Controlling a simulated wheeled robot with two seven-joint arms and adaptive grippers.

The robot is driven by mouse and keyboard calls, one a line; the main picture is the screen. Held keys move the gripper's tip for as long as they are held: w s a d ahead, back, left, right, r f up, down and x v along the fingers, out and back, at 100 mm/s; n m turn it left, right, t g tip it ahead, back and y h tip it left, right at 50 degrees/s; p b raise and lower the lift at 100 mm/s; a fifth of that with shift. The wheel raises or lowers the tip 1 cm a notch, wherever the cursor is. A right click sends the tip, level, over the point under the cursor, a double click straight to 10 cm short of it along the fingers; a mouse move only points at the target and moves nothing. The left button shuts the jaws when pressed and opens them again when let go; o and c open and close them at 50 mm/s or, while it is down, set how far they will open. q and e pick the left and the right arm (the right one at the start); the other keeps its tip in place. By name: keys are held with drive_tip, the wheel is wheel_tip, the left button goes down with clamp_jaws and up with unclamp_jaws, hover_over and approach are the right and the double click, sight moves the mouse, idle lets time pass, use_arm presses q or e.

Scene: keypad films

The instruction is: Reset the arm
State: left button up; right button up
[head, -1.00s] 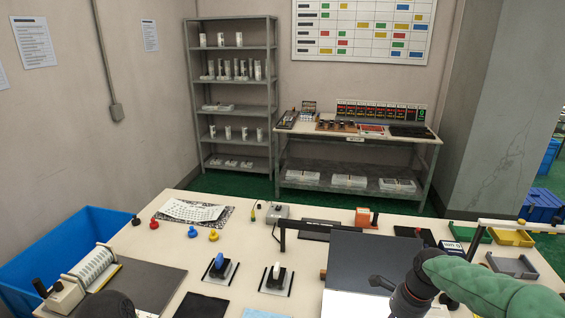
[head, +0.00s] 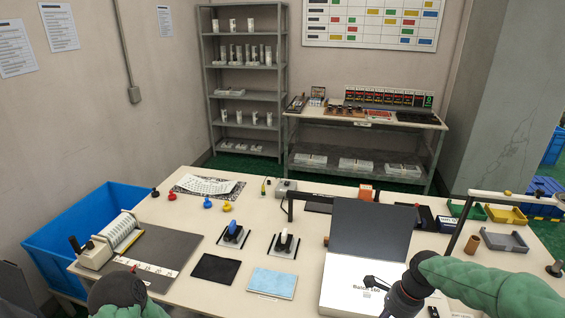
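My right arm, in a green sleeve, comes in from the right in the head view. Its dark gripper (head: 376,283) is over the white lower part of an open box-like case (head: 345,300) with a dark raised lid (head: 370,232). The fingers are small and dark, and whether they are open is unclear. My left arm shows at the bottom left as a dark rounded wrist (head: 118,288) with green below it, in front of a grey mat (head: 165,250). Its fingers are mostly hidden. I see nothing held in either gripper.
A roller device (head: 110,240) stands at the table's left, beside a blue bin (head: 75,225). Two switch-like fixtures (head: 233,233) (head: 285,243), a black pad (head: 214,268) and a blue pad (head: 272,283) lie mid-table. Coloured trays (head: 505,214) stand at the right. Shelves stand behind.

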drive_tip(key=s+a+f+n+y, duration=0.1)
drive_tip(key=s+a+f+n, duration=0.1)
drive_tip(key=a+f+n, duration=0.45)
drive_tip(key=s+a+f+n, duration=0.1)
drive_tip(key=s+a+f, duration=0.15)
drive_tip(key=f, duration=0.75)
drive_tip(key=s+a+f+n, duration=0.9)
drive_tip(key=s+f, duration=0.2)
drive_tip(key=s, duration=0.2)
drive_tip(key=shift+y, duration=0.4)
drive_tip(key=shift+d, duration=0.15)
